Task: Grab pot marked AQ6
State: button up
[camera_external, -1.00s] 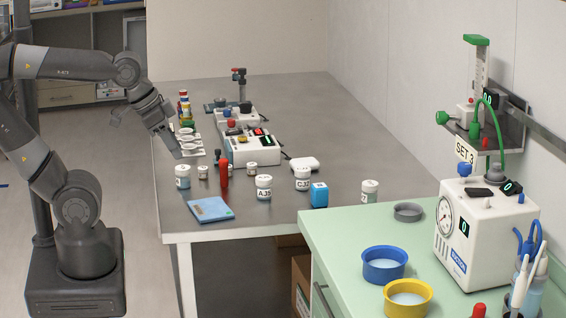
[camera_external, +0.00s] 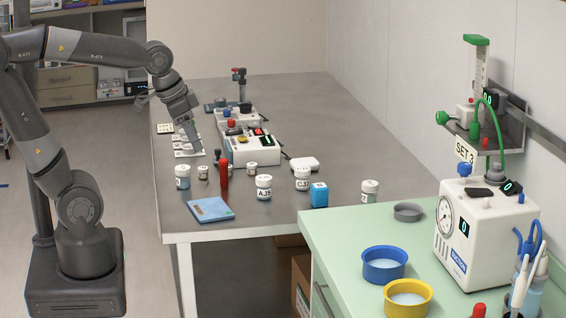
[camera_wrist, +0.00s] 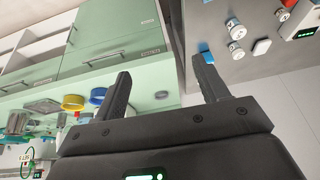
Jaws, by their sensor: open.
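Several white-lidded pots stand on the grey table. One pot (camera_external: 264,188) reads A.35 and another pot (camera_external: 302,180) seems to read C.37. A bluish pot (camera_external: 183,177) stands at the left, and a pot (camera_external: 370,191) stands at the right; their labels are too small to read. I cannot make out AQ6 on any pot. My gripper (camera_external: 198,149) is open and empty, low over the far left of the table, behind the bluish pot. In the wrist view its fingers (camera_wrist: 162,82) are apart with nothing between them; two pots (camera_wrist: 236,40) show beyond the right finger.
A red upright object (camera_external: 224,176), a blue flat case (camera_external: 210,209) and a blue cube (camera_external: 319,195) stand near the pots. A white device (camera_external: 250,150) is right of my gripper. Blue (camera_external: 385,265) and yellow bowls (camera_external: 408,299) sit on the green counter.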

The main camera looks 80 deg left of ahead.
jog(key=w+a+f+g, duration=0.25)
jog(key=w+a, duration=0.25)
jog(key=a, duration=0.7)
jog(key=n+g, duration=0.2)
send_over(182, 168)
jog(key=shift+h, duration=0.4)
jog(key=f, duration=0.9)
jog(key=w+f, duration=0.1)
jog(key=f, duration=0.3)
jog(key=shift+d+f, duration=0.15)
jog(key=shift+f, duration=0.05)
jog(key=f, duration=0.5)
jog(key=shift+s+a+f, duration=0.2)
jog(key=f, duration=0.5)
jog(key=shift+s+a+f, duration=0.1)
jog(key=shift+s+f, duration=0.2)
jog(key=c, duration=1.1)
jog(key=shift+o, duration=0.2)
